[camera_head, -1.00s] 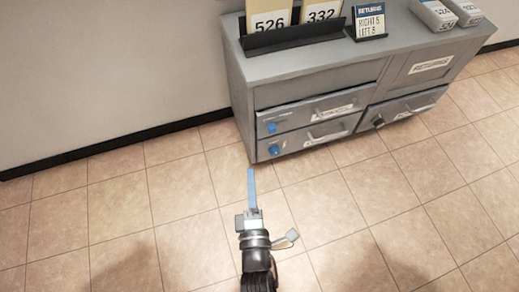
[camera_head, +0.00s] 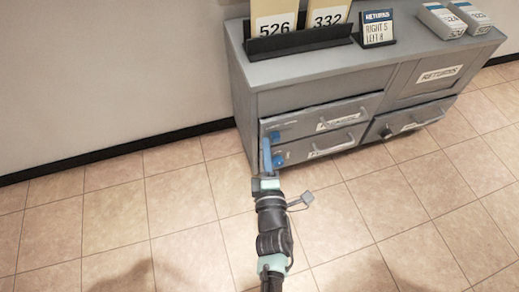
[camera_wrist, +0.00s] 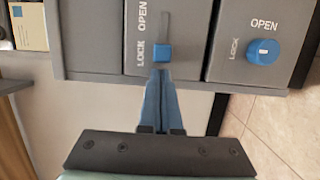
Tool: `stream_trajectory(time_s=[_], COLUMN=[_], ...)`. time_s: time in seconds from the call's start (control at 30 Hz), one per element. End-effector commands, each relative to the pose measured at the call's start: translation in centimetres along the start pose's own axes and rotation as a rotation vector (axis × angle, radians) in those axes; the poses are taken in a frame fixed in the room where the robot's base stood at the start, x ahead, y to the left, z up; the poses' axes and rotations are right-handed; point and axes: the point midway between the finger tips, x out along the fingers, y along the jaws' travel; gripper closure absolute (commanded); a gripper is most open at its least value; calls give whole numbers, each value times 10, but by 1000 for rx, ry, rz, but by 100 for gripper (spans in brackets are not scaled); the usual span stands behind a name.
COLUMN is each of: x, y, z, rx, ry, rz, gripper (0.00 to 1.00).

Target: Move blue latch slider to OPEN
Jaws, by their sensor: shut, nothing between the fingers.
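The blue latch slider (camera_wrist: 162,53) is on a grey drawer front. It sits at the end of its slot by the word LOCK in the wrist view, with OPEN at the slot's other end. In the head view the slider (camera_head: 275,136) is at the left of the upper drawer. My gripper (camera_wrist: 161,73) has blue fingers, shut and empty. Their tips appear right at the slider's lower edge in the wrist view; I cannot tell if they touch. In the head view my gripper (camera_head: 265,141) reaches up to the cabinet's left side.
A round blue knob (camera_wrist: 263,51) with LOCK and OPEN marks is on the neighbouring drawer; it also shows in the head view (camera_head: 278,160). The grey cabinet (camera_head: 300,72) carries number cards and a RETURNS sign (camera_head: 377,29). The tiled floor (camera_head: 130,225) is clear.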

Motion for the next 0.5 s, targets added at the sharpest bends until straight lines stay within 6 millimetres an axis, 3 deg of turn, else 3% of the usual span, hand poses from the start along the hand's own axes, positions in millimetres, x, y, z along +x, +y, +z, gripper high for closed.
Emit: stream_trajectory(time_s=[0.37,0.5], x=[0,5], y=[0,4], z=[2,16], rx=[-1,-6], ry=[-1,-5], rz=[0,2], gripper=[100,100])
